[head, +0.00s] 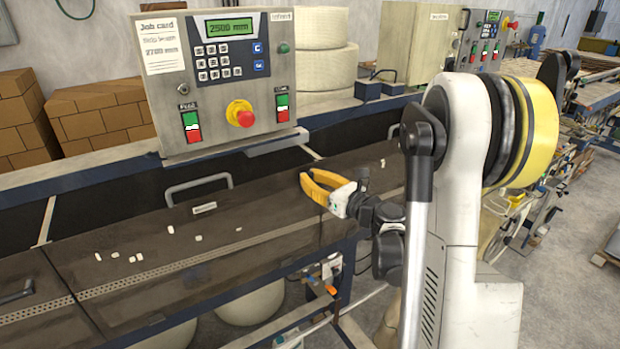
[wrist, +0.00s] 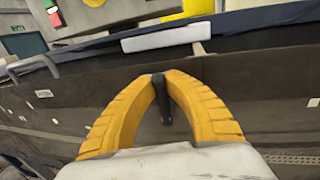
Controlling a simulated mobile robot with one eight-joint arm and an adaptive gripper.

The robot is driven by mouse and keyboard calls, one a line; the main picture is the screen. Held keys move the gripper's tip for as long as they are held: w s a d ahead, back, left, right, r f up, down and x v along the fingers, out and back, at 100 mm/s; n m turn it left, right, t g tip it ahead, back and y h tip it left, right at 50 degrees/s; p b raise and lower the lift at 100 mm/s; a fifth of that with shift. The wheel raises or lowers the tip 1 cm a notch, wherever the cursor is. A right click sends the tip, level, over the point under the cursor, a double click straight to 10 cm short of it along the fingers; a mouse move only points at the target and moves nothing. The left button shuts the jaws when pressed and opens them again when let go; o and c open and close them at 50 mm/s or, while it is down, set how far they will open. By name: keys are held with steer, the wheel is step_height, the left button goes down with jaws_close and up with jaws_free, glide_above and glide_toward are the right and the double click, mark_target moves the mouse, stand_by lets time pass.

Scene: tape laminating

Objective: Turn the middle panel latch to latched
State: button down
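My gripper (head: 306,175) has yellow fingers and reaches over the dark panel front of the machine. In the wrist view the fingertips (wrist: 160,78) curve close together around a dark, narrow handle (wrist: 163,106), which looks like the panel latch. The handle fills the small gap between the tips and points back between the fingers. Its base and any latch marking are hidden or too dark to read. In the head view the latch is hidden by the fingers. The dark panel (head: 200,240) lies closed around it.
A control box (head: 220,75) with a green display and red emergency button stands above. A grab handle (head: 198,188) and a small pale label (head: 204,208) are left of my gripper. Several small pale bits lie on the panel. A perforated strip (head: 150,275) runs along its lower edge.

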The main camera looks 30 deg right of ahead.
mark_target(289, 196)
steer(key=shift+a, duration=0.1)
steer(key=n+b, duration=0.1)
steer(key=a+n+b, duration=0.1)
steer(key=n, duration=0.1)
steer(key=a+n+g+b, duration=0.1)
steer(key=n, duration=0.1)
steer(key=shift+a+f, duration=0.15)
steer(key=shift+f, duration=0.25)
steer(key=n+b, duration=0.1)
steer(key=a+f+n+h+b, duration=0.1)
steer(key=n, duration=0.1)
steer(key=n+b, duration=0.1)
steer(key=n, duration=0.1)
steer(key=shift+s+a+f+g+h, duration=0.1)
steer(key=shift+a+f+g+h, duration=0.2)
steer(key=shift+a+f+h, duration=0.1)
steer(key=n+b, duration=0.1)
steer(key=f+n+b, duration=0.1)
steer(key=n, duration=0.1)
steer(key=shift+a+f+n+h, duration=0.3)
steer(key=shift+a+h, duration=0.05)
steer(key=shift+h, duration=0.05)
steer(key=shift+f+n+h+b, duration=0.45)
steer(key=shift+n+b, duration=0.35)
steer(key=shift+n, duration=0.3)
steer(key=c, duration=1.4)
jaws_free()
